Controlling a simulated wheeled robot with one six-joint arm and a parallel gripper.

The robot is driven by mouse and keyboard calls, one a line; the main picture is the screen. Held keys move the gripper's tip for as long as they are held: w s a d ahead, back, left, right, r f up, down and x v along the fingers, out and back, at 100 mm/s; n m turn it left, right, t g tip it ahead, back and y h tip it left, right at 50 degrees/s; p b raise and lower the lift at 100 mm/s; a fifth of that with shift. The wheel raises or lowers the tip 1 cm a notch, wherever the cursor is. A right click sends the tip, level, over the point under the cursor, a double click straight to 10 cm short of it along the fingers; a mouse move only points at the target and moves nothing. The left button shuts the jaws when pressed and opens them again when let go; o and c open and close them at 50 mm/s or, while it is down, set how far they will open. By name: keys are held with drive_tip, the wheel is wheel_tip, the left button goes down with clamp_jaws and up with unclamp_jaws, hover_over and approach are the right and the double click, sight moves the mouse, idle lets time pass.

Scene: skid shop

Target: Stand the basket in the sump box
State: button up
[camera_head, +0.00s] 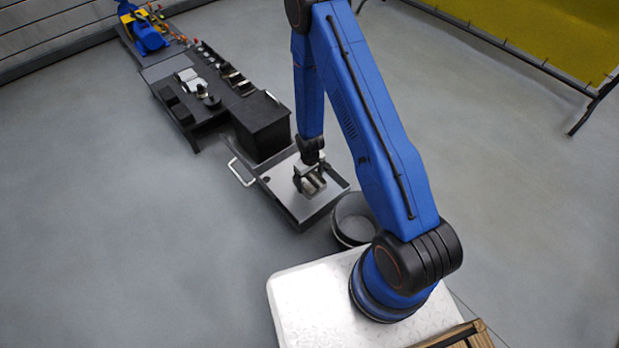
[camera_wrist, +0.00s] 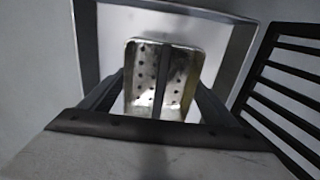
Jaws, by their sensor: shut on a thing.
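The basket is a small perforated metal bin with a bar across its middle, seen in the wrist view (camera_wrist: 184,75). My gripper (camera_wrist: 158,100) is shut on it, with a finger on each side. In the head view my gripper (camera_head: 311,176) points down over the sump box (camera_head: 322,210), a shallow open grey box with dark walls. The box's walls surround the basket in the wrist view (camera_wrist: 86,45). The basket looks upright. I cannot tell whether its base touches the box floor. The gripper hides part of the basket in the head view.
A dark cabinet (camera_head: 262,127) stands close behind the box, and a white handle (camera_head: 240,172) is beside it. A round dark tub (camera_head: 352,216) stands just right of the box. A long dark skid (camera_head: 205,92) with a blue motor (camera_head: 149,38) runs to the back left. Floor on the left is clear.

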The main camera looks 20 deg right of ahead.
sight(310, 185)
drive_tip(key=shift+f, duration=3.2)
drive_tip(key=shift+f, duration=0.8)
drive_tip(key=o, duration=1.1)
drive_tip(key=shift+r, duration=4)
drive_tip(key=shift+r, duration=0.1)
